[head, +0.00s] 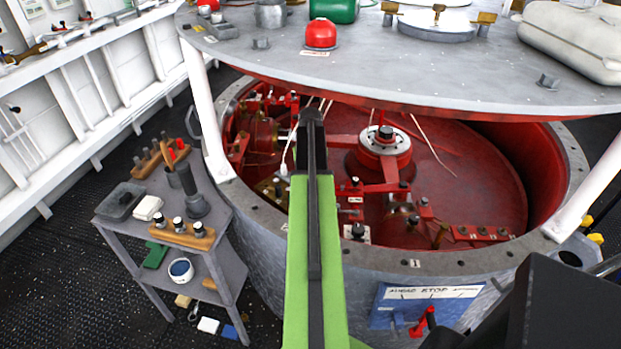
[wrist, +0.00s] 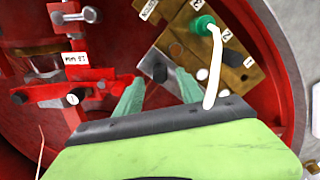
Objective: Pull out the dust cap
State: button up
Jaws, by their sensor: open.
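In the wrist view a brass block (wrist: 208,55) with numbered white labels sits on the red floor of the drum. A dark, capped fitting (wrist: 235,54), possibly the dust cap, stands on it. Beside it a green plug (wrist: 203,24) with a white cable (wrist: 213,70) is seated in the block. My gripper (wrist: 159,76) is open, its two teal fingers apart and nothing clearly held. In the head view the brass block (head: 270,190) is partly hidden by my arm, and my gripper is hidden.
Red brackets with a labelled bar (wrist: 72,92) lie left of my fingers. The drum's rim (head: 415,262) surrounds the space, and a grey round deck (head: 400,70) overhangs it. A grey side table (head: 215,235) with tools stands at the left.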

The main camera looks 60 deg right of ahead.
notch_tip(320, 180, up, 11)
jog(key=p, duration=1)
jog(key=shift+f, duration=0.1)
